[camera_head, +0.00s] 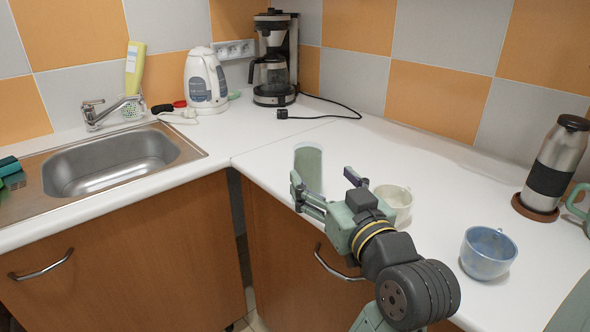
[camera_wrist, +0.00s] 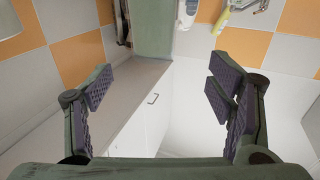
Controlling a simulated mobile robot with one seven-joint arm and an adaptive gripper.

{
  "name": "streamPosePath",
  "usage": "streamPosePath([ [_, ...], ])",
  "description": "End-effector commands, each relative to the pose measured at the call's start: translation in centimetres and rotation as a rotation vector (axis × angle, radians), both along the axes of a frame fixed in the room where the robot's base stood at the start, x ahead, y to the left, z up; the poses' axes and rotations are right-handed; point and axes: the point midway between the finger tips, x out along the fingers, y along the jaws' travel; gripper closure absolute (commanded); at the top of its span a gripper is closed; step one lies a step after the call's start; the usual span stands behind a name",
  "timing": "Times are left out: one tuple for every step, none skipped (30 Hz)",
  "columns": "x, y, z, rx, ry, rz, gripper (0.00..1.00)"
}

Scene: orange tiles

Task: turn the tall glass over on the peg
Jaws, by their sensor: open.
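The tall glass (camera_head: 308,168) is a pale green cylinder standing on the white counter near its front edge. My gripper (camera_head: 323,180) is open just in front of it, and a finger hides part of its lower body. In the wrist view the glass (camera_wrist: 154,30) shows as a green column at the top, between the lines of the two spread fingers (camera_wrist: 158,87). The pads do not appear to touch it. I cannot tell which end of the glass is open. I cannot make out a peg in either view.
A cream cup (camera_head: 396,203) stands close to the right of my gripper, and a blue cup (camera_head: 487,252) farther right. A steel flask (camera_head: 556,165) stands on a brown coaster (camera_head: 535,208). Kettle (camera_head: 205,80), coffee maker (camera_head: 273,65) and cord are behind. The counter between is clear.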

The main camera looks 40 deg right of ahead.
Motion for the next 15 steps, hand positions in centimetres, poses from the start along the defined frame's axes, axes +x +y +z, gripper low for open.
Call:
streamPosePath([
  [-0.6,-0.5,-0.1,0.004,0.01,-0.012,0.25],
  [-0.7,-0.7,-0.2,0.006,0.014,-0.014,0.25],
  [-0.5,-0.9,-0.3,0.008,0.017,-0.015,0.25],
  [-0.2,-1.0,-0.3,0.01,0.018,-0.015,0.25],
  [0.3,-1.1,-0.2,0.009,0.017,-0.013,0.25],
  [1.0,-1.2,-0.2,0.01,0.018,-0.012,0.25],
  [1.5,-1.4,-0.2,0.009,0.018,-0.011,0.25],
  [2.0,-1.5,-0.2,0.008,0.017,-0.012,0.25],
  [2.6,-1.8,-0.2,0.009,0.017,-0.013,0.25],
  [3.0,-1.9,-0.2,0.009,0.016,-0.012,0.25],
  [3.4,-2.0,-0.2,0.009,0.016,-0.012,0.25],
  [3.8,-2.1,-0.2,0.008,0.017,-0.014,0.25],
  [4.0,-2.2,-0.2,0.008,0.016,-0.014,0.25],
  [4.1,-2.2,-0.2,0.007,0.016,-0.015,0.25],
  [4.3,-2.3,-0.2,0.007,0.016,-0.015,0.25],
])
